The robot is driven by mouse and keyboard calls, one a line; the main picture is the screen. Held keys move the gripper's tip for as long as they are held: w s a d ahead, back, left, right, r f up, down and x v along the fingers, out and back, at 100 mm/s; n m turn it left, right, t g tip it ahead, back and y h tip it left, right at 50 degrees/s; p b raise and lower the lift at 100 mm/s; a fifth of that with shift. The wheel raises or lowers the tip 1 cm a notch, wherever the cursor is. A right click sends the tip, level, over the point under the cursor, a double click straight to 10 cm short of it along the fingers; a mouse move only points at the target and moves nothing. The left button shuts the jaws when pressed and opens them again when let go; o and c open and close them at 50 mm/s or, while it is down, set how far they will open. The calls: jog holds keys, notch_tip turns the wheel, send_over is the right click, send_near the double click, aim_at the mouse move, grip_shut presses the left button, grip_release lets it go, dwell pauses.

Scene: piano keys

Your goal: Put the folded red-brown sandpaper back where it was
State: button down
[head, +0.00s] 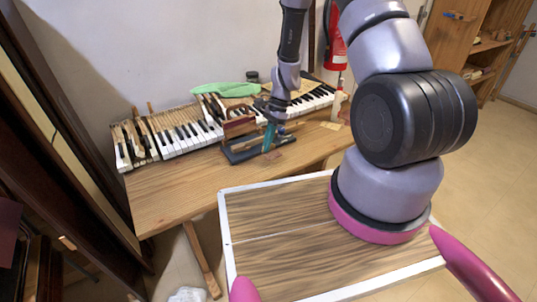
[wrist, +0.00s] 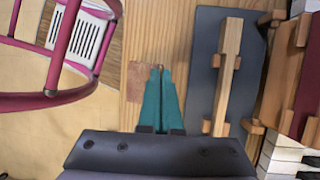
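My gripper (wrist: 160,75) points down over the wooden desk in front of the piano keyboard. Its two teal fingers are close together, and a small brown sliver shows between their tips, which looks like an edge of the sandpaper. A flat red-brown patch (wrist: 138,82), the colour of the sandpaper, shows on the wood just left of the fingers, partly hidden by them. In the head view, my gripper (head: 268,140) is low at the desk, with a reddish area around its tips. Whether the patch and the sliver are one piece is unclear.
A dark tray (wrist: 205,60) with a wooden bar lies close right of my gripper. The desk's left part (head: 180,190) is clear.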

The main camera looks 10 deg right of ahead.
aim_at(264, 163)
jog(key=shift+f, duration=2.15)
jog(key=c, duration=1.1)
grip_release()
jog(key=shift+f, duration=0.1)
jog(key=v, duration=1.2)
jog(key=shift+r, duration=0.2)
